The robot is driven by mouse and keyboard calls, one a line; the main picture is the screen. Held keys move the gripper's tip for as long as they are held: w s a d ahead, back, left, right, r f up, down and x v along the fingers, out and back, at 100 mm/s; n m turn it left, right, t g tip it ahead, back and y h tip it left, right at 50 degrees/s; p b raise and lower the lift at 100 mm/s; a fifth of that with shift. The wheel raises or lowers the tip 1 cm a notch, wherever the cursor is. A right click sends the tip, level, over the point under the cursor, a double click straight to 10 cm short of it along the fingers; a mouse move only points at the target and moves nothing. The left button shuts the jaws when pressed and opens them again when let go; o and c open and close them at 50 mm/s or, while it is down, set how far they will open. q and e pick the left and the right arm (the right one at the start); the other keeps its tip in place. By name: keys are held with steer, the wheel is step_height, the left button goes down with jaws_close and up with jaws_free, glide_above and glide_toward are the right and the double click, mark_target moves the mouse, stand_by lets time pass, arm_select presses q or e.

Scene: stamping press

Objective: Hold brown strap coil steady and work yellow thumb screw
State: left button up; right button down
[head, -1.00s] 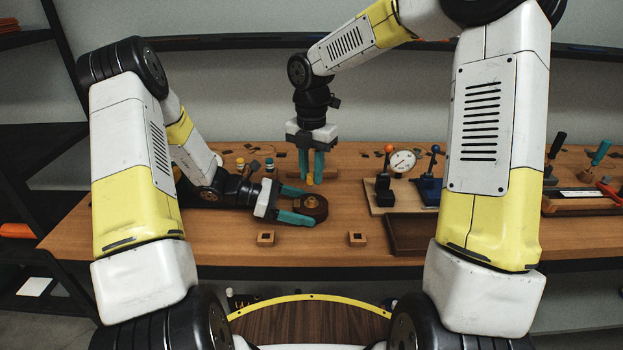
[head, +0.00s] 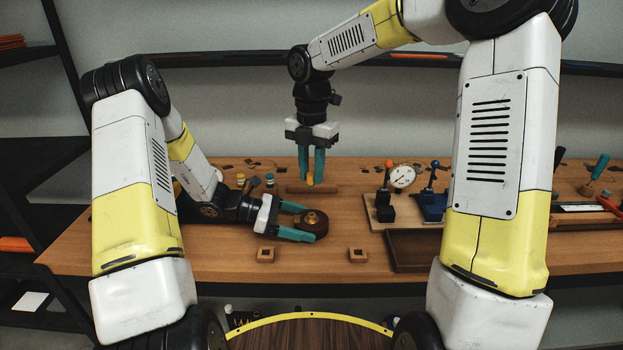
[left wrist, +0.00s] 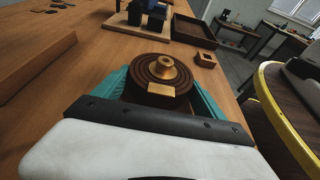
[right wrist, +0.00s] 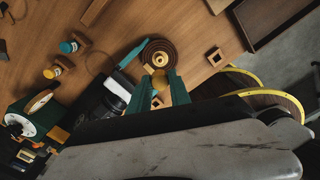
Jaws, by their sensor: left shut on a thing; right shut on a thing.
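The brown strap coil (head: 322,226) lies on the bench, a flat round roll with a brass hub (left wrist: 165,66) on top and a small brass plate on its near side in the left wrist view. My left gripper (head: 300,221) is shut on the coil, with a teal finger on each side. The yellow thumb screw (head: 310,181) is between the fingertips of my right gripper (head: 311,176), which is shut on it above and behind the coil. In the right wrist view the screw (right wrist: 160,79) shows between the fingers, apart from the coil (right wrist: 148,50).
Two small wooden blocks with square holes (head: 266,255) (head: 357,255) sit in front of the coil. A wooden bar (head: 330,188) lies behind it. A gauge (head: 402,177), upright levers and a dark tray (head: 415,262) stand to the right. Bottles stand behind my left gripper.

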stand_by(0.3)
arm_select(q)
steer(key=o, duration=2)
steer(key=shift+a, duration=0.1)
steer(key=v, duration=0.7)
steer(key=shift+a, duration=0.1)
